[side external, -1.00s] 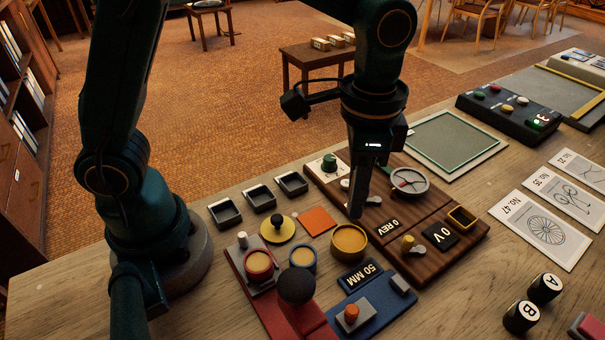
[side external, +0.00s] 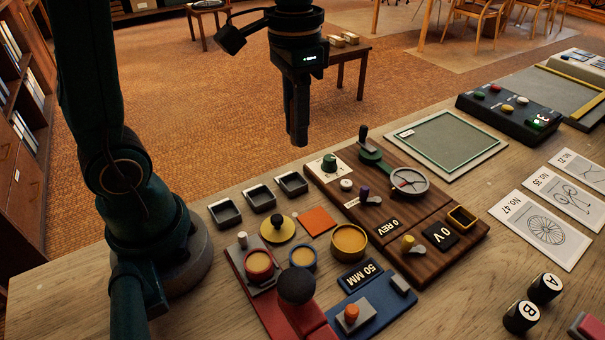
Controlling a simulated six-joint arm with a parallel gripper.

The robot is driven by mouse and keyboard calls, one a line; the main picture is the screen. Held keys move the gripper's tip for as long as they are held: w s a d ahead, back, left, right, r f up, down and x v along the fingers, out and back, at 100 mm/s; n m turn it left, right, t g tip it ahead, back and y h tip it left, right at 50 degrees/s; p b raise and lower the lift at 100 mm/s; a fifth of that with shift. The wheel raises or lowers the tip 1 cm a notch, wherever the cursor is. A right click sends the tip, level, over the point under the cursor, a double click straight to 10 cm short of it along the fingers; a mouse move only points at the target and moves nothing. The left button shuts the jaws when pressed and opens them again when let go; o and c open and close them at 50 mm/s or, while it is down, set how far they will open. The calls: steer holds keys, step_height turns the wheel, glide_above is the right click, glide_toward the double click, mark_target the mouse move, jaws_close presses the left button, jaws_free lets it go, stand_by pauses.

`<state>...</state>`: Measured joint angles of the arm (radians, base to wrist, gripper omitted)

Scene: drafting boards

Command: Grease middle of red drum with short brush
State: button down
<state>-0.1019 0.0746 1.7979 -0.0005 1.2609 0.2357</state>
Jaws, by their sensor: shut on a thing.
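A short red-rimmed round drum (side external: 259,265) with a tan top stands on the red-and-grey stand at the front left of the bench. Similar round pieces stand near it, one blue-rimmed (side external: 302,257) and one larger and yellow (side external: 349,242). My gripper (side external: 298,141) points down, high above and behind the dark trays, well apart from the red drum. Its dark fingers are together on a thing that I cannot make out. I cannot pick out a short brush.
A wooden panel (side external: 468,240) with a crank, dial and levers stands at the centre. Three dark trays (side external: 258,196), a yellow disc with a black knob (side external: 278,229) and an orange square (side external: 319,221) lie nearby. A black-knobbed red block (side external: 314,320) stands in front.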

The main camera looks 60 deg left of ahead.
steer(key=s+d+f+m, duration=0.2)
steer(key=s+d+m, duration=0.1)
steer(key=s+d, duration=0.1)
steer(key=m, duration=0.4)
glide_toward(258, 262)
steer(key=shift+w+a+f, duration=0.2)
steer(key=shift+a+f, duration=0.05)
steer(key=shift+a, duration=0.1)
steer(key=shift+s+d+m, duration=0.25)
steer(key=shift+m, duration=0.05)
steer(key=shift+f, duration=2.3)
steer(key=shift+f, duration=0.7)
steer(key=shift+s, duration=0.2)
steer(key=shift+w, duration=0.25)
stand_by(2.7)
